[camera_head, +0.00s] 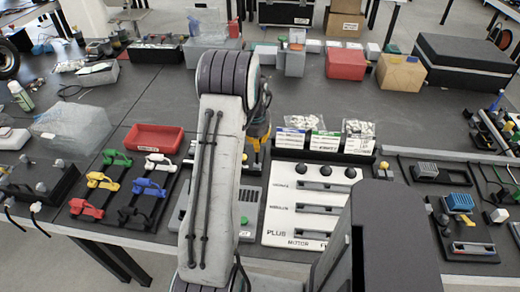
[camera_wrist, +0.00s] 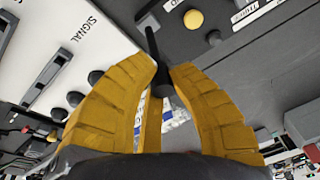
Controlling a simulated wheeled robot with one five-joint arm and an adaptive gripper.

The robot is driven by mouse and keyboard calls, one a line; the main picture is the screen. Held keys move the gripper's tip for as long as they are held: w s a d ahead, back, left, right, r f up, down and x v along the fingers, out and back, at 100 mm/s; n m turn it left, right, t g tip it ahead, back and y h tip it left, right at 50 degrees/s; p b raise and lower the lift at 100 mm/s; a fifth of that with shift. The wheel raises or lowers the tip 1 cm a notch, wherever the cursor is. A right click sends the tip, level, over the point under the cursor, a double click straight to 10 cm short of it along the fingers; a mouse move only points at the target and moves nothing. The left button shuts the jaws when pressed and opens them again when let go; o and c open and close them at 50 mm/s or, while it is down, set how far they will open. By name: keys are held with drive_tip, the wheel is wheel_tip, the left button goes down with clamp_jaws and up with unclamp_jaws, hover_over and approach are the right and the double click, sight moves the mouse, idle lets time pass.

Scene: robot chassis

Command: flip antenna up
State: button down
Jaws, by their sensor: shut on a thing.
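The antenna (camera_wrist: 151,42) is a thin black rod with a thicker black end, seen in the wrist view between my fingertips. In the head view my gripper (camera_head: 259,131) shows only in part behind my pale arm, above the bench near a grey device (camera_head: 250,197). The antenna is hidden there.
A white panel (camera_head: 300,230) with black knobs and slots lies right of my arm; it also shows in the wrist view (camera_wrist: 70,25). A yellow knob (camera_wrist: 193,19) is near the rod. A red bin (camera_head: 153,138) and several coloured clips stand left.

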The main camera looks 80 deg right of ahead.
drive_tip(key=shift+a+f+h+b, duration=0.25)
drive_tip(key=shift+a+b, duration=0.2)
drive_tip(key=shift+b, duration=0.7)
drive_tip(key=shift+r, duration=0.1)
drive_tip(key=c, duration=1.1)
unclamp_jaws()
drive_tip(key=shift+d+r, duration=0.1)
drive_tip(key=v, duration=1.2)
drive_tip(key=shift+n, duration=0.3)
